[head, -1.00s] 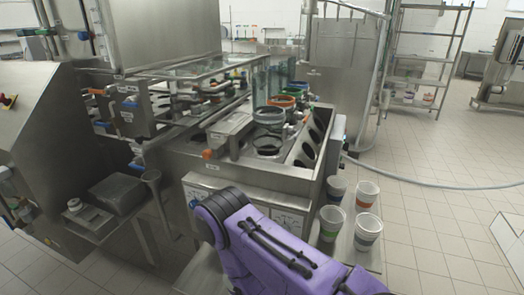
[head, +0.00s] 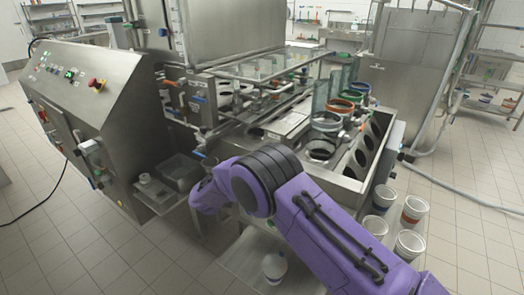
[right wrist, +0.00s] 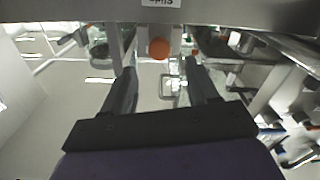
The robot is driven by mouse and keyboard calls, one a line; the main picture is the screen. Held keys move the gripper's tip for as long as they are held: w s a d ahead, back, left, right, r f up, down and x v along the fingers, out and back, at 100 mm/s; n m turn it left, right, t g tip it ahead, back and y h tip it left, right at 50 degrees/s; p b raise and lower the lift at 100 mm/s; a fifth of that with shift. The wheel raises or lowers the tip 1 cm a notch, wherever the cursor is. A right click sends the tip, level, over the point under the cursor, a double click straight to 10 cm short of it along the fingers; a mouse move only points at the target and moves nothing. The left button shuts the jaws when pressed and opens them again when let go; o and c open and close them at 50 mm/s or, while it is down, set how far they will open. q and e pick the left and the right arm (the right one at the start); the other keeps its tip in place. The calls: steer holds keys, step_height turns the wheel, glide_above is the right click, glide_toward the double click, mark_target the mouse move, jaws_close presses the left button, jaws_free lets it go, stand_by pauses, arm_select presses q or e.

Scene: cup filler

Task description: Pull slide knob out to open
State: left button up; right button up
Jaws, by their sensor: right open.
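The slide knob (right wrist: 159,48) is a round orange ball in the right wrist view, below a metal panel carrying a partly cut-off label (right wrist: 160,3). My right gripper (right wrist: 160,68) is open, with its two dark fingers apart. In that picture the knob lies between the lines of the fingers, just past the tips, and no contact shows. In the head view my purple right arm crosses the front of the filler machine (head: 345,185) and hides the knob and the gripper. My left gripper is not in view.
Several stacks of cups (head: 410,243) stand at the machine's right. A control cabinet (head: 95,85) with buttons stands at the left. Tubes and blue-handled valves sit close above the arm. The tiled floor is free at the front left.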

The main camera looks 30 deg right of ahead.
steer(key=p+x, duration=0.1)
steer(key=x, duration=0.7)
steer(key=shift+p, duration=0.35)
jaws_close()
steer(key=v, duration=0.6)
steer(key=shift+a+p, duration=0.2)
steer(key=shift+p, duration=0.15)
